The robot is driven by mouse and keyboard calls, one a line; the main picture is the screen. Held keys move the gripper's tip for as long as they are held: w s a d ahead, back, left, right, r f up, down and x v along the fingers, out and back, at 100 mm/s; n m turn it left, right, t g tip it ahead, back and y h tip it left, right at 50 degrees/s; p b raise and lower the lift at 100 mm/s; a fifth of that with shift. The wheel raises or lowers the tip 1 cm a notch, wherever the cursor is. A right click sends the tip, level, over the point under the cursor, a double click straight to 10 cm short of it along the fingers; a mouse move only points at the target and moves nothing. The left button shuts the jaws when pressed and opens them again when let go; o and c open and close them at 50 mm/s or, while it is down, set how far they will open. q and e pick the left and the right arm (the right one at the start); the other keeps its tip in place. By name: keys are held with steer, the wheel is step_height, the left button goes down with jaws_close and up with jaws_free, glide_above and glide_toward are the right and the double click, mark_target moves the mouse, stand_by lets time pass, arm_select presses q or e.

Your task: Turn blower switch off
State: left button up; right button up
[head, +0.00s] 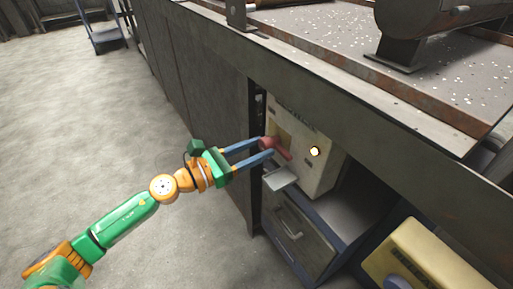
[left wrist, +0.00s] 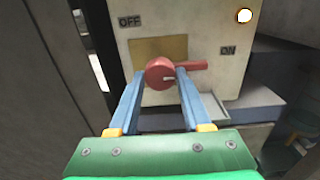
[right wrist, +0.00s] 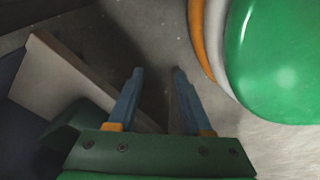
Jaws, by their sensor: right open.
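The blower switch is a red round knob with a lever (left wrist: 160,73) on the cream control box (head: 310,170). In the left wrist view its lever points right, on the side of the ON label (left wrist: 227,51); the OFF label (left wrist: 130,21) is at upper left. A round light (left wrist: 244,15) glows above ON. My left gripper (head: 265,147) is open, its blue fingertips at either side of the knob hub; whether they touch it I cannot tell. The red switch also shows in the head view (head: 281,151). My right gripper (right wrist: 158,75) is open and empty, pointing at the floor.
The box stands in a recess under a large metal bench (head: 335,85). A drawer cabinet (head: 300,230) is below it, and a yellow machine (head: 430,255) is at lower right.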

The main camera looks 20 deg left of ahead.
arm_select(q)
jaws_close()
